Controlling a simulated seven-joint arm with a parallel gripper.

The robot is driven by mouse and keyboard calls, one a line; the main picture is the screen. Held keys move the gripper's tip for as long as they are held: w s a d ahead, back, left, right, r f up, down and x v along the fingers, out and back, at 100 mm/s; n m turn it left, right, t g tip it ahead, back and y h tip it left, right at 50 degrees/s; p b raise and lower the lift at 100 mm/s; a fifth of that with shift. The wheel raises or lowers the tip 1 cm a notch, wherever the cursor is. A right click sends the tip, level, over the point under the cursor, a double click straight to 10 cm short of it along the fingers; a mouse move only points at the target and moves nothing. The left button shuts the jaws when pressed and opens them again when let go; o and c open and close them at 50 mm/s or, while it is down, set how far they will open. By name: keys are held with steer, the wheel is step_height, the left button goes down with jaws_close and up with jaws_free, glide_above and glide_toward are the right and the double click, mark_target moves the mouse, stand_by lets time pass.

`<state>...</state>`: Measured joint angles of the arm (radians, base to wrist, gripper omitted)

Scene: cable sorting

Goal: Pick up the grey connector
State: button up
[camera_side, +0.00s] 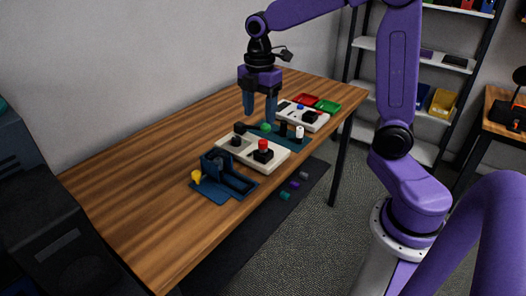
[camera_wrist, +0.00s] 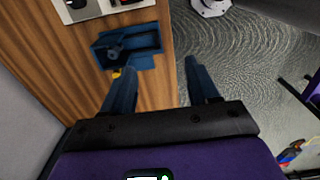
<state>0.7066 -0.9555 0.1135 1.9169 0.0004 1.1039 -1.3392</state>
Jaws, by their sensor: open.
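A small grey piece (camera_side: 305,175), which may be the grey connector, lies on a dark strip beyond the table's right edge in the side view. A purple piece (camera_side: 293,184) and a teal piece (camera_side: 285,195) lie in a row with it. It is too small to make out its shape, and I do not see it in the wrist view. My gripper (camera_side: 260,110) points down above the table, left of and higher than the grey piece. In the wrist view its two fingers (camera_wrist: 162,82) are wide apart with nothing between them.
A blue fixture (camera_side: 240,185) with a yellow part stands at the table's near right edge. A white panel (camera_side: 275,158) with a red button, a teal base with upright cylinders, and another white panel (camera_side: 293,108) follow behind. Red and green trays sit at the back. The table's left side is bare.

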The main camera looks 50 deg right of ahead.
steer(key=n, duration=0.2)
glide_above(263, 141)
steer(key=a, duration=0.1)
step_height(263, 141, down, 12)
steer(key=shift+d+r, duration=0.1)
steer(key=shift+s+d+f, duration=0.1)
steer(key=shift+d+f, duration=0.1)
steer(key=shift+f, duration=1.15)
steer(key=shift+d+f, duration=0.2)
steer(key=shift+f, duration=1.1)
jaws_close()
